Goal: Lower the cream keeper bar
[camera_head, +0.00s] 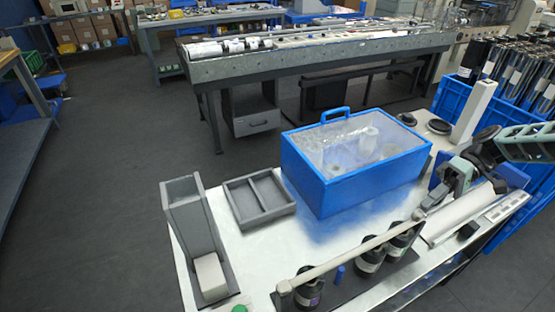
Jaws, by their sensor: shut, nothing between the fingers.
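A long cream bar (352,252), which I take for the keeper bar, spans the front of the white bench just above several dark rolls (370,262). It lies close to level, with its near end at a round pivot-like end piece at the front. Its far end is close to my gripper (441,192). My gripper reaches in from the right edge, beside the far end of the bar. It is shut and empty. Its fingertips are small and dark here, and I cannot tell whether they touch the bar.
A blue box (345,187) with a clear lid and handle stands mid-bench. A grey divided tray (259,197) and a tall grey chute (191,220) are left of it. A cream upright post (472,115) and a blue crate (462,101) stand at the right.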

